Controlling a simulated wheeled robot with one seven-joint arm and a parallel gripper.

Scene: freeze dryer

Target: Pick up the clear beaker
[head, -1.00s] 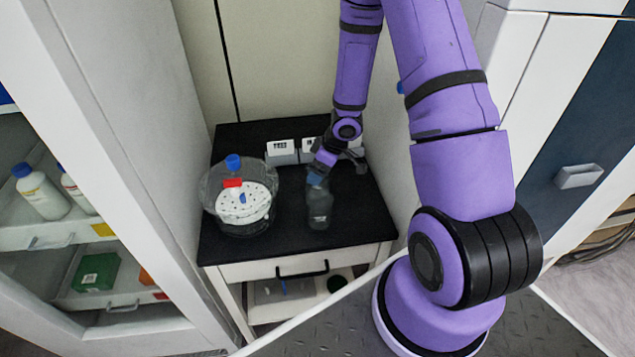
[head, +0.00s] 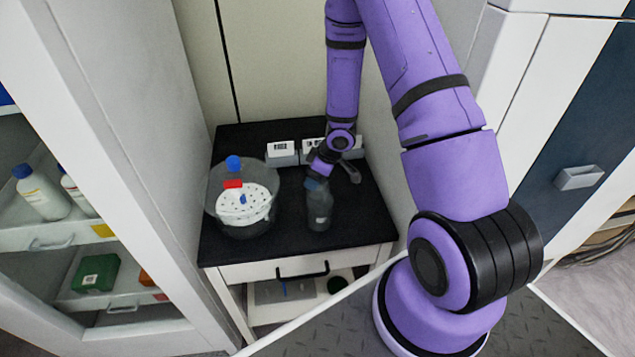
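A clear beaker-like vessel (head: 319,212), looking dark against the black tabletop, stands upright near the middle of the small table. Its upper part is partly covered by my gripper, and a bluish patch shows near its top. My gripper (head: 318,183) points down at the top of this vessel and overlaps it in the picture. The fingertips are small and dark, so I cannot tell whether they touch the vessel or how far apart they are.
A large round clear container (head: 212,200) with a white perforated disc, a red piece and a blue cap stands left of the vessel. Small white boxes (head: 281,153) line the table's back. A tall cabinet wall (head: 150,130) bounds the left. The front right tabletop (head: 360,225) is clear.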

